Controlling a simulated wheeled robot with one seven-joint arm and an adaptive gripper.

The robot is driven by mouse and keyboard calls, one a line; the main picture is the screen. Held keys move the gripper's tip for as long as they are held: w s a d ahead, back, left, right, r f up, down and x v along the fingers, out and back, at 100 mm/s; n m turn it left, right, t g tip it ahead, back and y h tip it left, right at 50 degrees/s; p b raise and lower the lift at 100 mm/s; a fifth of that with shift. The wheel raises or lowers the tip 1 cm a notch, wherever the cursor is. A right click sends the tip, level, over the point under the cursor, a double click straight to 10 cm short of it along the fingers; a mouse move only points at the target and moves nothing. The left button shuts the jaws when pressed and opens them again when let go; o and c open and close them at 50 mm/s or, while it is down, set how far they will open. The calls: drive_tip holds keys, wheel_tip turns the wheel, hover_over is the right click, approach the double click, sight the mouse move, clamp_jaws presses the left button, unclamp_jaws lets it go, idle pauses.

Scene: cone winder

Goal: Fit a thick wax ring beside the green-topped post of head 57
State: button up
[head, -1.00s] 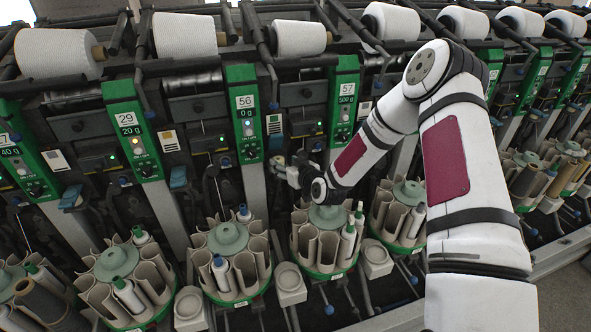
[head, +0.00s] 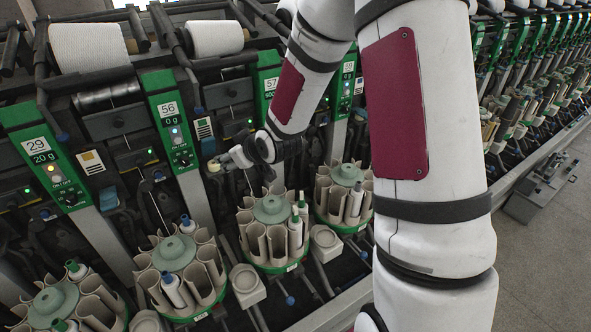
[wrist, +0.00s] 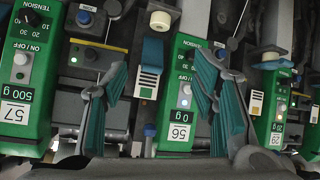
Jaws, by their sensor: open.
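The green panel of head 57 (wrist: 25,70) is at the left of the wrist view, its label upside down. In the head view, panel 57 (head: 268,85) stands just left of my upper arm, partly covered. My gripper (wrist: 160,70) is open and empty, its two teal-padded fingers spread on either side of panel 56 (wrist: 182,95). In the head view my gripper (head: 232,158) is low between panels 56 and 57. A cream, ring-like piece (wrist: 160,20) sits between these panels at the top of the wrist view, clear of the fingers. I cannot make out a green-topped post.
Round bobbin magazines (head: 270,212) with grey-green hubs stand in a row below the panels. White cones (head: 215,38) lie along the top. Another cream piece (wrist: 270,60) is by panel 29 (wrist: 278,100). Free floor (head: 545,215) is at the right.

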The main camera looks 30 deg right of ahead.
drive_tip(key=s+r+m+g+h, duration=0.2)
drive_tip(key=s+r+g+h, duration=0.1)
drive_tip(key=s+r, duration=1.1)
drive_tip(key=s+a+r+m+g, duration=0.1)
drive_tip(key=s+r, duration=0.1)
drive_tip(key=s, duration=0.8)
drive_tip(key=s+a+r+m+g+y, duration=0.1)
drive_tip(key=s+r, duration=0.2)
drive_tip(key=s, duration=0.7)
drive_tip(key=shift+s, duration=0.1)
